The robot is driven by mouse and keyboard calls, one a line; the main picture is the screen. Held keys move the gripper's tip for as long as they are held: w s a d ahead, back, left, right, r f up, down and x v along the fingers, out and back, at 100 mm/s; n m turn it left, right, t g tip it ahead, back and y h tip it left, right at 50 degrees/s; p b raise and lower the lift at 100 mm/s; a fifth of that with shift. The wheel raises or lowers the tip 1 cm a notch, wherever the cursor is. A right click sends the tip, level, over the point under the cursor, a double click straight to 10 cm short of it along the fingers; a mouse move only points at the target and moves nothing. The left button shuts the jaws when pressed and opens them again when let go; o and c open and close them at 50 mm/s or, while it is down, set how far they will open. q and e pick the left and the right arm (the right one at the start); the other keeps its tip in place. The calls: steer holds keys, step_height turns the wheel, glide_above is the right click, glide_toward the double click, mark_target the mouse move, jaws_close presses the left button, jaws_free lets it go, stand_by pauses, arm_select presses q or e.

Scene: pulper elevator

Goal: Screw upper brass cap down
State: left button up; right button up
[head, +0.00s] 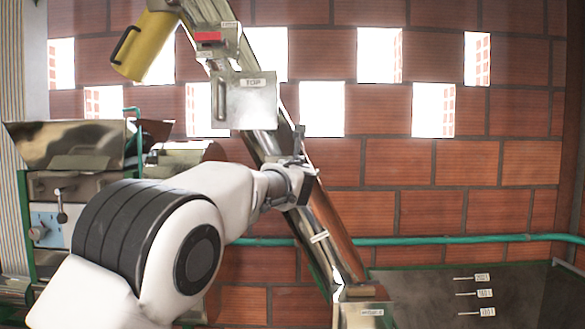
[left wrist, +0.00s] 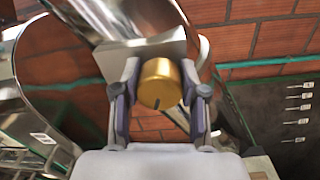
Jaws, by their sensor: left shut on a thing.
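The upper brass cap (left wrist: 160,84) is a short golden cylinder with a dark mark low on its face. It shows in the left wrist view, against a shiny metal block on the elevator tube. My left gripper (left wrist: 160,90) has a finger on each side of the cap and is shut on it. In the head view my left gripper (head: 300,178) is at the middle of the slanted metal elevator tube (head: 325,236), and the cap is hidden there. My right gripper is in neither view.
A metal plate labelled TOP (head: 250,102) and a yellow cylinder (head: 146,46) sit higher up the elevator. A steel hopper machine (head: 68,143) stands at left. A green pipe (head: 450,239) runs along the brick wall. Labelled pins (head: 483,294) are on the dark panel at lower right.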

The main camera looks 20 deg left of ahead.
arm_select(q)
steer(key=shift+f+m, duration=0.2)
steer(key=shift+m, duration=0.1)
steer(key=o, duration=1.1)
steer(key=shift+r, duration=0.1)
steer(key=shift+o, duration=0.2)
